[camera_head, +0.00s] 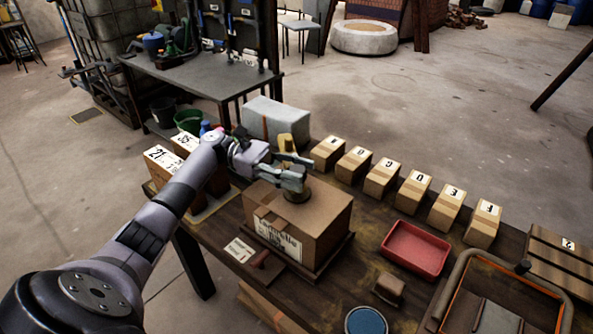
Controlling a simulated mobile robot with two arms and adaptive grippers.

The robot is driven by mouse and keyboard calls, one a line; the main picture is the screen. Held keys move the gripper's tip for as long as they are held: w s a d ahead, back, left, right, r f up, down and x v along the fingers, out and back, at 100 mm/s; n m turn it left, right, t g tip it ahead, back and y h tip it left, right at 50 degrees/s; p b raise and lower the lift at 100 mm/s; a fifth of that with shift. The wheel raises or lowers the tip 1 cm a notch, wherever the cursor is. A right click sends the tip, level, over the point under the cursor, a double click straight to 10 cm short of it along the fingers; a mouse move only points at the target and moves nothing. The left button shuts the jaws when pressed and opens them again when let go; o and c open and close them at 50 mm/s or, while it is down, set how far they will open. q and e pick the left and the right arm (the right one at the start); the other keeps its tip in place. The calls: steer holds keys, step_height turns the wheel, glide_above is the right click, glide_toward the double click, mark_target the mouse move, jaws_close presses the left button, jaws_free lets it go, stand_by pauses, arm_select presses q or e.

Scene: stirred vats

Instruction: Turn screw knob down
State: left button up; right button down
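A cardboard box (322,213) with a printed label stands on a dark board on the wooden table. A small round dark brown piece (298,197) sits on top of the box; it may be the screw knob, but its shape is mostly hidden. My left gripper (294,182) reaches in from the left and is directly over this round piece. Its fingers seem to be at or just above it; I cannot tell whether they touch it or how far they are apart. A yellowish piece (287,145) shows just behind the gripper. My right gripper is not in view.
Several small lettered boxes (382,178) stand in a row behind and to the right. A red tray (415,250) lies right of the cardboard box. A grey block (274,120) and numbered boxes (163,162) stand at the back left. A metal-framed tray (500,295) is at front right.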

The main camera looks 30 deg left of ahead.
arm_select(q)
steer(key=shift+o, duration=0.6)
steer(key=shift+a, duration=0.1)
steer(key=s+a, duration=0.2)
steer(key=a, duration=0.9)
steer(key=shift+a, duration=0.35)
